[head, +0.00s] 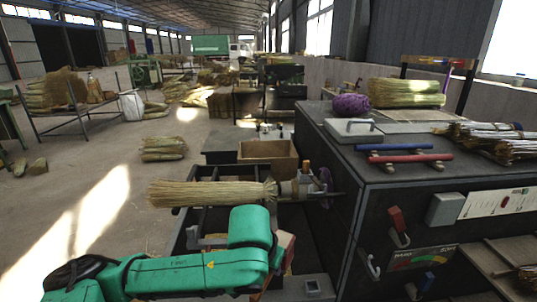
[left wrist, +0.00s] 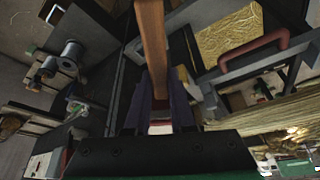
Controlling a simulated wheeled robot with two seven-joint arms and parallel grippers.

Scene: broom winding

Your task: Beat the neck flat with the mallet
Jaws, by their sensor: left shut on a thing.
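A straw broom bundle (head: 210,193) lies level across the dark frame, its bristles to the left. Its neck (head: 270,191) is at the right, by a pale collar on a dark rod. The straw also shows at the right of the left wrist view (left wrist: 275,118). My left gripper (left wrist: 158,90) is shut on a brown wooden handle (left wrist: 152,35), which I take for the mallet's. The mallet's head cannot be made out. In the head view my green left arm is in front of and below the broom and hides the fingers. My right gripper is not in view.
A dark bench (head: 430,185) on the right bears a purple twine ball (head: 351,105), blue and red rods and bundles. An open wooden box (head: 268,152) stands behind the broom. A red handle (left wrist: 265,48) is near the gripper. The floor at left is mostly clear.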

